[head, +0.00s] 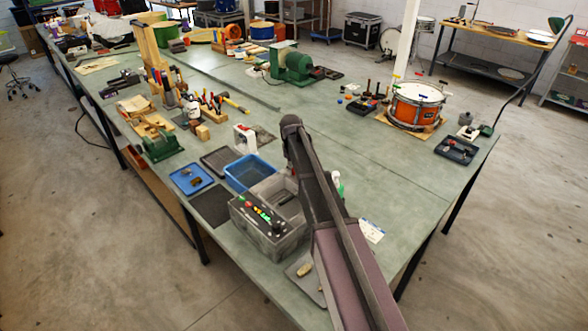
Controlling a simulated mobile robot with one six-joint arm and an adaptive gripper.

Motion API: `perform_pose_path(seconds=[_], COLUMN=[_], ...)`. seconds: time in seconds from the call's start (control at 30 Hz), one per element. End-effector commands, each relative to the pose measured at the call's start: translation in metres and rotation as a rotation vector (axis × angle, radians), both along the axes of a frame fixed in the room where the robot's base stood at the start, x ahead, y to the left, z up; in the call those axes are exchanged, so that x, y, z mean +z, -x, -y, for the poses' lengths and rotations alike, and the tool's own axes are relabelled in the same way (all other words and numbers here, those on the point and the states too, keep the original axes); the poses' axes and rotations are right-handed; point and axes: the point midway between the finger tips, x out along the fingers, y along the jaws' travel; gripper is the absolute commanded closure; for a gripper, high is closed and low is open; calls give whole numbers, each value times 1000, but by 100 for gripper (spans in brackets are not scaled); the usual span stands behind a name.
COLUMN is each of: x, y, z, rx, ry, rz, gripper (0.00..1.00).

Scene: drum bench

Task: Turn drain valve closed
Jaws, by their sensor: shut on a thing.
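A grey open-topped tank (272,246) stands at the near edge of the green bench, with a row of small coloured lights or knobs on its front upper side. My arm passes over its right side and hides part of it. I cannot make out a drain valve; it may be hidden behind the arm or too small to tell. My arm reaches from the lower right up to a dark joint above the bench. My gripper does not show, so what it touches cannot be seen.
A white-and-red bottle (245,138) stands behind. An orange drum (416,106) is at the right. The bench (340,150) is clear between arm and drum.

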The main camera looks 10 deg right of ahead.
Motion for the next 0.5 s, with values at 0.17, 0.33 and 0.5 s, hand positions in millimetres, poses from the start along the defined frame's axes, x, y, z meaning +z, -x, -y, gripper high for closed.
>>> perform_pose_path(seconds=[0.17, 0.33, 0.5], x=[-1, 0, 0], y=[2, 1, 1], z=[-2, -1, -1], rx=[1, 0, -1], ry=[-3, -1, -1], rz=[-4, -2, -1], gripper=[36, 30, 30])
